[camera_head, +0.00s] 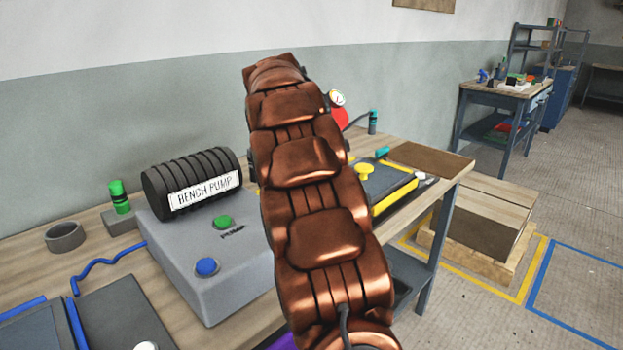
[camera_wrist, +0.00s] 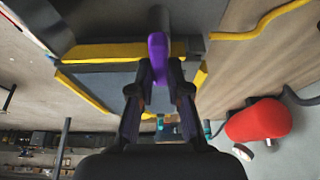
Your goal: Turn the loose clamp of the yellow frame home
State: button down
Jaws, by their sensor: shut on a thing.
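The yellow frame (camera_head: 399,203) lies on the bench, with a dark panel inside it. My copper-coloured arm hides its left part in the head view. A yellow knob (camera_head: 363,172) shows on its far left side. In the wrist view the yellow frame (camera_wrist: 105,49) crosses the upper middle. A purple handle (camera_wrist: 157,50) stands at its yellow bar. My gripper (camera_wrist: 158,68) is shut on this handle, one finger on each side. I take it for the clamp's handle. The clamp's base and how far it is turned cannot be made out. My gripper is hidden in the head view.
The grey bench pump box (camera_head: 215,275), with green and blue buttons, stands left of my arm. A red vessel (camera_wrist: 258,120) with a gauge sits beside the frame. A yellow hose (camera_wrist: 262,22) runs near it.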

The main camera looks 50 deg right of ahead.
jog(key=c, duration=1.1)
grip_release()
jog(key=shift+r, duration=0.1)
jog(key=shift+v, duration=5.9)
jog(key=shift+a, duration=0.1)
